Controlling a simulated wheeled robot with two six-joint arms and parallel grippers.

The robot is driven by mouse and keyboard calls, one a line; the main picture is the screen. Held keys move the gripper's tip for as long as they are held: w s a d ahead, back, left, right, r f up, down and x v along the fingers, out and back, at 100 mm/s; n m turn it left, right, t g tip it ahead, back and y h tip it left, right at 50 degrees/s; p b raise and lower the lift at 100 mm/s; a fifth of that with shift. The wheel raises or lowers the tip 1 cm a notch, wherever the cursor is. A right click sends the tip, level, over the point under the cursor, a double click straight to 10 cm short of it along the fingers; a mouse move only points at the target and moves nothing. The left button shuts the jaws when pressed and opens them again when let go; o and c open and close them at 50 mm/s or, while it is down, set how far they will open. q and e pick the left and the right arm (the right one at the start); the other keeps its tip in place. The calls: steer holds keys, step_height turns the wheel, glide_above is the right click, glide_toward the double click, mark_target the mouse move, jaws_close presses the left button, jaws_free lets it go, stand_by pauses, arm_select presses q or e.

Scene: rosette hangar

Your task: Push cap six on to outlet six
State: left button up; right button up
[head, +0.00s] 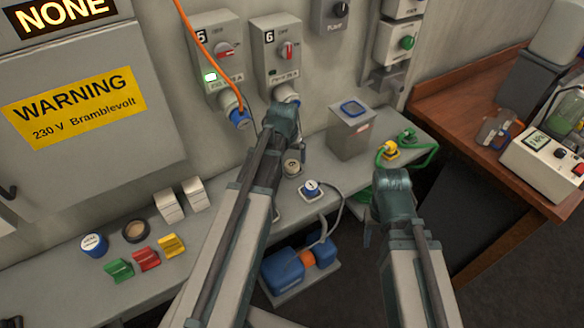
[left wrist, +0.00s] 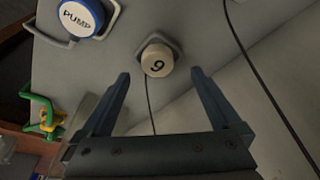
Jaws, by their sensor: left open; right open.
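Cap six (head: 292,167), a cream round cap, sits on the grey shelf. In the left wrist view cap six (left wrist: 157,60) shows its dark number on top, and a thin dark cord runs beside it. My left gripper (left wrist: 160,76) is open and empty, its fingertips to either side of the cap's near edge and apart from it. In the head view the left gripper (head: 280,142) hangs above and left of the cap. Outlet six (head: 287,94) is under the box marked 6 (head: 277,50), partly hidden by my left arm. My right gripper (head: 375,225) is open and empty at the shelf's front.
A blue PUMP plug (head: 311,188) stands near the cap. An orange cable (head: 204,47) runs to a blue plug (head: 239,118) in outlet five. A grey canister (head: 351,132) stands right on the shelf (head: 225,205). Small coloured blocks (head: 146,258) lie left.

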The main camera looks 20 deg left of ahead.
mark_target(292, 164)
arm_select(q)
steer(key=b+x, duration=0.4)
steer(key=x, duration=0.1)
steer(key=shift+w+d, duration=0.1)
steer(key=shift+d, duration=0.1)
steer(key=shift+r, duration=0.1)
steer(key=c, duration=1.4)
